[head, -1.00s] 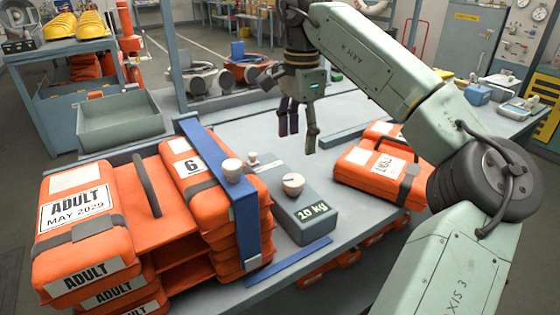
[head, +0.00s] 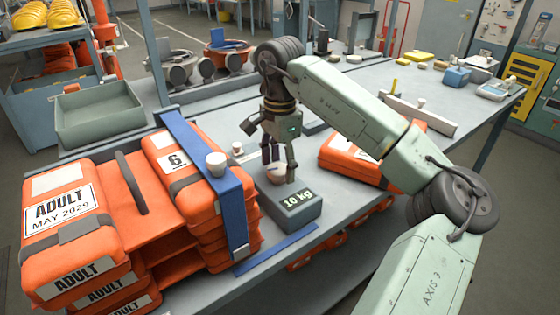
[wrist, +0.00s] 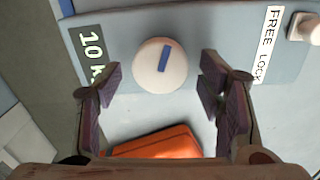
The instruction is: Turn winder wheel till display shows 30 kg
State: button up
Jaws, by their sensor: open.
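The winder is a grey-blue box (head: 300,215) on the bench with a display (head: 297,200) reading "10 kg". Its round cream wheel (head: 277,173) sits on top, partly hidden by my fingers in the head view. In the wrist view the wheel (wrist: 161,66) shows a blue mark, tilted slightly off the vertical. The display (wrist: 91,54) lies left of it and a "FREE LOCK" label (wrist: 268,45) right of it. My gripper (wrist: 162,88) is open, its fingers at either side of the wheel and apart from it. In the head view my gripper (head: 279,170) is over the box.
A small cream knob (wrist: 302,27) stands beyond the label. Another orange case (head: 345,155) lies right of the box.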

jog(key=shift+c, duration=0.4)
jog(key=c, duration=1.1)
